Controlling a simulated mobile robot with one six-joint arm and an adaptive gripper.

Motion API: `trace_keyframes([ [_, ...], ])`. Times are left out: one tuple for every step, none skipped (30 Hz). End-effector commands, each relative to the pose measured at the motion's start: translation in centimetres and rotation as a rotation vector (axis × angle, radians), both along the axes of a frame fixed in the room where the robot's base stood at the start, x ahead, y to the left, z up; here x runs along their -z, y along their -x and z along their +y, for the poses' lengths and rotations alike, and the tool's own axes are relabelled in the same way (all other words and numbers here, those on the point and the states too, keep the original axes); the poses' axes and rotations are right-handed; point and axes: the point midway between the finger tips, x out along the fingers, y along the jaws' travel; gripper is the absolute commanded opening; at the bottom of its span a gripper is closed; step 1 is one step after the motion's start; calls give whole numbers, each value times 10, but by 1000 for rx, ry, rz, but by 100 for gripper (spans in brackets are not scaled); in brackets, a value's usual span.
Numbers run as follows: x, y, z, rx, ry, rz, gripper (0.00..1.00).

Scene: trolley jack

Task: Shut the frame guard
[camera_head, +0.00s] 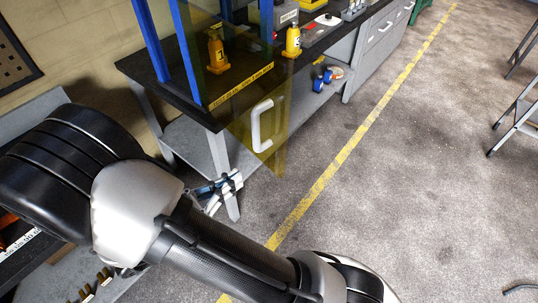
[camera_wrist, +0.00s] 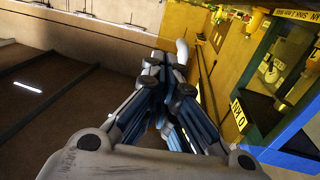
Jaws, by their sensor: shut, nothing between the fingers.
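The frame guard is a see-through yellow panel (camera_head: 273,150) hinged by the blue frame on the bench. It stands out past the bench's front edge, at an angle to the frame. A white bar handle (camera_head: 262,125) is on it. My gripper (camera_head: 232,182) is shut and empty, below and left of the handle, near the bench leg. In the wrist view my gripper's fingertips (camera_wrist: 168,68) are together, beside the yellow panel (camera_wrist: 204,60). A white curved piece, probably the handle (camera_wrist: 182,50), shows just past the fingertips. I cannot tell whether they touch.
The blue frame (camera_head: 177,45) stands on the dark bench top (camera_head: 200,112). Yellow bottle jacks (camera_head: 292,41) are on the bench; one shows through the panel. Blue items (camera_head: 323,77) lie on the lower shelf. The floor (camera_head: 400,170) right of the bench is clear up to a stepladder (camera_head: 520,110).

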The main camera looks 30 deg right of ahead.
Motion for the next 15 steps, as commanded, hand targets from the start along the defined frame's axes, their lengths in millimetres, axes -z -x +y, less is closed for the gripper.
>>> trace_keyframes([
  [1,-1,-10,4,0,0,0],
  [2,-2,-16,5,0,1,0],
  [2,-4,-25,5,0,0,0],
  [2,-4,-31,6,-1,0,0],
  [2,-6,-38,5,-2,0,0],
  [2,-7,-47,6,-2,-1,0],
  [2,-8,-54,5,-1,-1,0],
  [2,-9,-60,6,-2,-1,0],
  [2,-11,-68,5,-2,-2,0],
  [2,-12,-74,5,-2,-1,0],
  [2,-13,-80,5,-2,-2,0],
  [2,-14,-87,4,-3,-1,0],
  [3,-15,-92,4,-3,-1,0],
  [3,-16,-97,3,-3,-1,0],
  [3,-17,-102,3,-3,-1,0],
])
